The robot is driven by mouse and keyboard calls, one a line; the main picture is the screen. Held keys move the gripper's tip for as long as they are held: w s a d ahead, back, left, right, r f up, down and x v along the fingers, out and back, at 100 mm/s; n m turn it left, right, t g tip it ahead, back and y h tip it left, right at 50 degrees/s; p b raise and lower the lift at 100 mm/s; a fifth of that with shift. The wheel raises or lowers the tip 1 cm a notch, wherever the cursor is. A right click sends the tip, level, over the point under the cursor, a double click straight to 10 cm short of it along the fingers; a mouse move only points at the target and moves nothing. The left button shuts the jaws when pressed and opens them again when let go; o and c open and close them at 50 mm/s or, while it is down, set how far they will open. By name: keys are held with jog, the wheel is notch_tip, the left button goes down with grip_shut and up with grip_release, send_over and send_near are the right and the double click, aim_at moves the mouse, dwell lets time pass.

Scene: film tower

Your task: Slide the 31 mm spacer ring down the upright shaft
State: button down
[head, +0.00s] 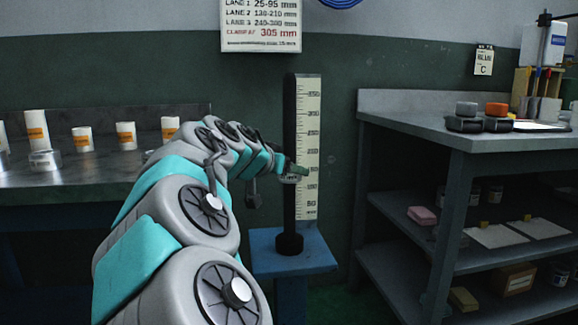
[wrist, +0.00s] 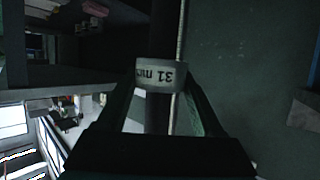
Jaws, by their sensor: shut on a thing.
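The upright shaft (head: 289,125) is a dark post standing on a black foot (head: 289,243). My gripper (head: 291,172) is at the shaft, a little below mid-height. It is shut on the pale spacer ring (head: 290,179), whose print reads "31 mm" upside down in the wrist view (wrist: 160,75). There the ring sits between the two fingertips (wrist: 160,82). The dark shaft (wrist: 163,30) shows above and below the ring, so the ring appears to be around it. The ring's far side is hidden.
A pale measuring scale (head: 308,140) stands right beside the shaft. The foot rests on a blue stand (head: 315,256). A metal bench (head: 70,182) with several white, orange-labelled cylinders is at left. A grey shelved workbench (head: 410,112) is at right.

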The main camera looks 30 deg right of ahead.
aim_at(286, 225)
jog(key=shift+f, duration=7.15)
grip_release()
jog(key=shift+a, duration=0.1)
jog(key=v, duration=0.7)
jog(key=shift+s+a+r, duration=0.15)
jog(key=shift+s+a, duration=0.1)
